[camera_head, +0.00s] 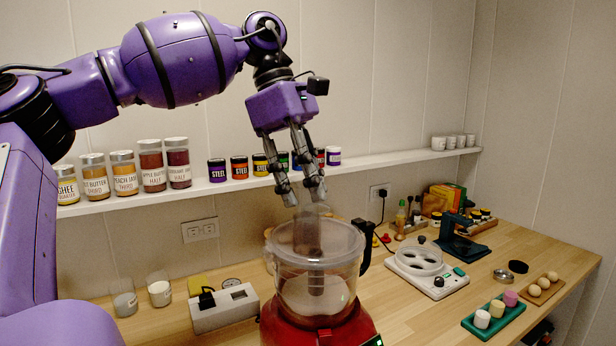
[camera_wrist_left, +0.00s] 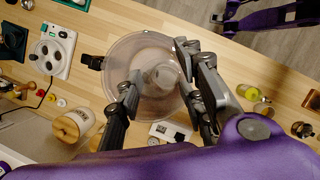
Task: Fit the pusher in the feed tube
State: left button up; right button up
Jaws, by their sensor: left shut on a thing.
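The food processor has a red base (camera_head: 318,328) and a clear bowl (camera_head: 345,290) with a clear lid. An upright grey see-through feed tube (camera_head: 309,240) stands at the middle of the lid. My left gripper (camera_head: 304,198) is just above the tube, pointing down, its fingers shut on the pusher (camera_head: 314,211). The pusher is see-through and blends with the tube, so I cannot tell how far it sits inside. In the left wrist view my left gripper (camera_wrist_left: 160,62) is over the round lid (camera_wrist_left: 125,60), with the tube's round outline between the fingers.
A white power strip (camera_head: 224,308) lies left of the processor. A white appliance (camera_head: 428,275) stands to its right, with a green tray (camera_head: 494,320) nearer the front. A shelf of jars (camera_head: 125,172) runs along the wall behind my left arm.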

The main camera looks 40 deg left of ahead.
pick_arm(q)
jog(key=shift+f, duration=0.3)
pick_arm(e)
jog(key=shift+s, duration=0.35)
pick_arm(q)
jog(key=shift+f, duration=0.2)
jog(key=shift+f, duration=0.2)
pick_arm(e)
jog(key=shift+w+r, duration=0.15)
pick_arm(q)
jog(key=shift+f+p, duration=0.3)
jog(key=shift+f, duration=0.15)
jog(key=o, duration=1.2)
jog(key=shift+o, duration=0.2)
jog(key=shift+a+r, duration=0.1)
jog(key=shift+r, duration=0.05)
jog(key=v, duration=1.1)
jog(key=shift+r, duration=0.3)
pick_arm(e)
jog(key=shift+w+r, duration=0.2)
jog(key=shift+w, duration=0.1)
pick_arm(q)
jog(key=shift+s, duration=0.1)
